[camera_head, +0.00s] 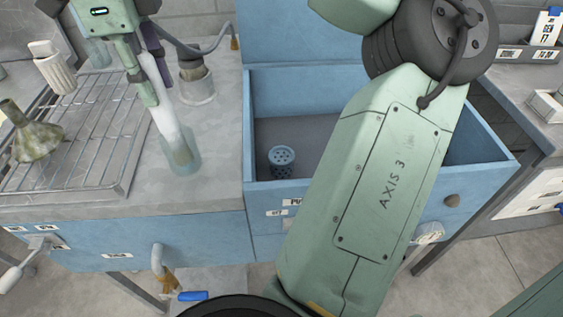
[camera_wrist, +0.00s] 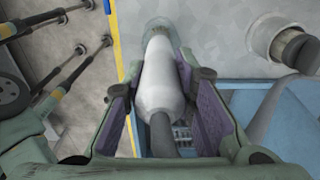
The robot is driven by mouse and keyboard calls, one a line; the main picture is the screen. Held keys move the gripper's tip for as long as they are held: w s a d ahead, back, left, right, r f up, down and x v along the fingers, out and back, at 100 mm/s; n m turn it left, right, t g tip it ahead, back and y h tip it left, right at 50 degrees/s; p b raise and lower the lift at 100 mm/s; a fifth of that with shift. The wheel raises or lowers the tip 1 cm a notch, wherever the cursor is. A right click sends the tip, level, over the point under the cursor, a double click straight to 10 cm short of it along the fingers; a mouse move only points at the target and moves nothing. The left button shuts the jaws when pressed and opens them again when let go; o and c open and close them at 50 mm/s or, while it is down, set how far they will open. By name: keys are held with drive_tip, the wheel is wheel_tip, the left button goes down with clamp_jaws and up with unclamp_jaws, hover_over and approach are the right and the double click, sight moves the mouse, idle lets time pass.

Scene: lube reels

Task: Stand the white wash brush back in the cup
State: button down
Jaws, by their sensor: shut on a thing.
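The white wash brush (camera_head: 168,118) slants down from my gripper (camera_head: 150,82) at the upper left of the head view. Its lower end, with tan-grey bristles, shows inside the clear cup (camera_head: 193,160) on the grey worktop. I cannot tell whether it touches the cup's bottom. My gripper is shut on the brush's upper part. In the wrist view the brush (camera_wrist: 160,80) lies between the two purple-padded fingers, its grey end near the camera and the clear cup's rim (camera_wrist: 165,24) at its far end.
A grey pot (camera_head: 200,93) holding a dark brush stands behind the cup. At left, a wire rack (camera_head: 95,130) carries a stained funnel (camera_head: 35,137) and a white fluted cup (camera_head: 52,68). The open blue drawer (camera_head: 350,200) at right holds a perforated blue cup (camera_head: 282,162).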

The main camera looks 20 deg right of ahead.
drive_tip(key=shift+f+b, duration=0.35)
drive_tip(key=shift+f, duration=0.3)
drive_tip(key=c, duration=1.2)
unclamp_jaws()
drive_tip(key=shift+c, duration=0.2)
